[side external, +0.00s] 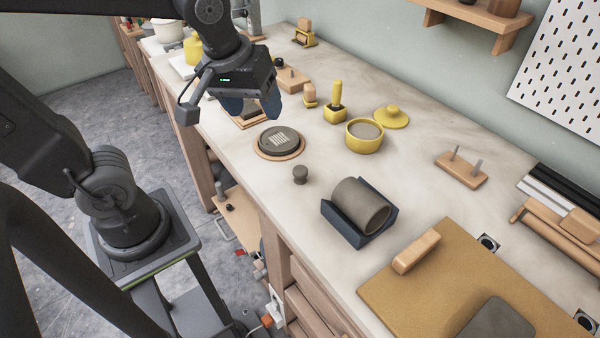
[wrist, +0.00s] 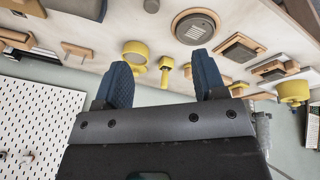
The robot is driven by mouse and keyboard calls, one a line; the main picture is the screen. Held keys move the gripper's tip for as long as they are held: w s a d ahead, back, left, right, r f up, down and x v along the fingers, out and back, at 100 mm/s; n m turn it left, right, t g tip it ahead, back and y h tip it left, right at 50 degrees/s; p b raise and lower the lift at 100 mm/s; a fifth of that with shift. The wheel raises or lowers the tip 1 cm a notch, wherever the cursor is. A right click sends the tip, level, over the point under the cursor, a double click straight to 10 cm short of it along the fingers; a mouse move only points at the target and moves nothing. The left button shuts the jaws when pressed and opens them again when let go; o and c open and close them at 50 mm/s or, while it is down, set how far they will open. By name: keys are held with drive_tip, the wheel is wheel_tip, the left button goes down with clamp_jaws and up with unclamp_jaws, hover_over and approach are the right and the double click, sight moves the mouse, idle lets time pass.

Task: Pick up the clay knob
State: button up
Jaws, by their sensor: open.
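The clay knob (side external: 300,174) is a small dark grey mushroom shape. It stands on the worktable near the front edge, between a round clay disc and a blue cradle. In the wrist view the knob (wrist: 151,5) shows at the top edge, partly cut off. My gripper (side external: 254,104) has blue fingers and is raised above the table, up and to the left of the knob in the side view. In the wrist view my gripper (wrist: 160,70) has its fingers wide apart with nothing between them.
The grooved clay disc (side external: 291,151) lies on a round wooden board left of the knob. The blue cradle (side external: 340,231) holds a grey clay cylinder (side external: 362,205) to its right. A yellow pot (side external: 365,147) and yellow-handled tool (side external: 336,98) stand behind. Bare tabletop surrounds the knob.

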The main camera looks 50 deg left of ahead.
drive_tip(key=w+d+f+n+g+y, duration=0.15)
drive_tip(key=w+f+n+g, duration=0.35)
drive_tip(key=w+n, duration=0.55)
drive_tip(key=n+t, duration=0.1)
drive_tip(key=n, duration=0.2)
approach(300, 169)
wheel_tip(300, 169, down, 5)
drive_tip(key=shift+a+f, duration=0.1)
drive_tip(key=shift+a, duration=0.1)
drive_tip(key=shift+s+a+f, duration=0.1)
drive_tip(key=shift+a+f, duration=0.1)
drive_tip(key=shift+f, duration=0.65)
drive_tip(key=shift+a+f, duration=0.15)
drive_tip(key=shift+f, duration=0.75)
drive_tip(key=shift+s+a+f, duration=0.1)
drive_tip(key=shift+a+f, duration=0.1)
drive_tip(key=shift+f, duration=0.65)
drive_tip(key=shift+c, duration=0.3)
drive_tip(key=c, duration=0.9)
drive_tip(key=shift+r, duration=0.2)
